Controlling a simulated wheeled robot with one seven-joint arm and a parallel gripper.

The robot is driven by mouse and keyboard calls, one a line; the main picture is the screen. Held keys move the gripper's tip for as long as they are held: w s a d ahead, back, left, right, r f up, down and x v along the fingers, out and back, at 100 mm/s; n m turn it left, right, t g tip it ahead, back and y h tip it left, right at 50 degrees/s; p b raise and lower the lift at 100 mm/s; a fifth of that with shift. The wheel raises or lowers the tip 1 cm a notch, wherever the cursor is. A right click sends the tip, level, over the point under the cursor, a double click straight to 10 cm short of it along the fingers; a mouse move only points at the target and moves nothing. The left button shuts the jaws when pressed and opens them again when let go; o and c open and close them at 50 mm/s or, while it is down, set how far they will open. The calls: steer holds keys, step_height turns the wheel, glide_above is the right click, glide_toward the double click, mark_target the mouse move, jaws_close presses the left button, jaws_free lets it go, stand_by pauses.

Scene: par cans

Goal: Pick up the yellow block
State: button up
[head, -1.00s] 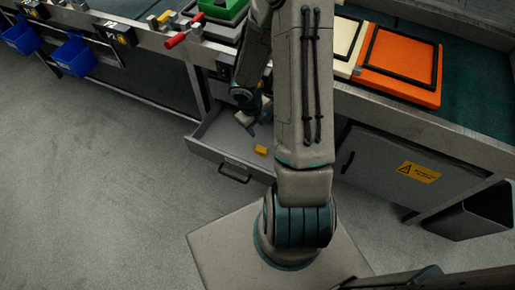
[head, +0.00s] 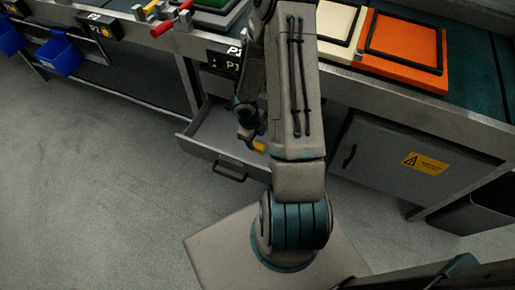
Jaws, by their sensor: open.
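The yellow block (head: 259,146) lies in the open grey drawer (head: 203,150) under the workbench, partly hidden by my arm. My gripper (head: 249,135) is low over the drawer, close beside the block on its upper left in the head view. The gripper is open. Its fingertips are small and partly hidden, so I cannot tell whether they touch the block or stand around it.
The drawer front has a dark handle (head: 230,171). A grey cabinet (head: 385,155) with a yellow warning label is to the right. An orange panel (head: 402,55) and a cream panel (head: 340,32) lie on the bench. Blue bins (head: 62,58) hang at the left. The floor at left is clear.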

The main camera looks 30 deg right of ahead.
mark_target(257, 145)
steer(key=f+b, duration=0.3)
steer(key=f, duration=0.2)
steer(key=shift+d+f, duration=0.1)
steer(key=shift+d, duration=0.1)
steer(key=c, duration=1.1)
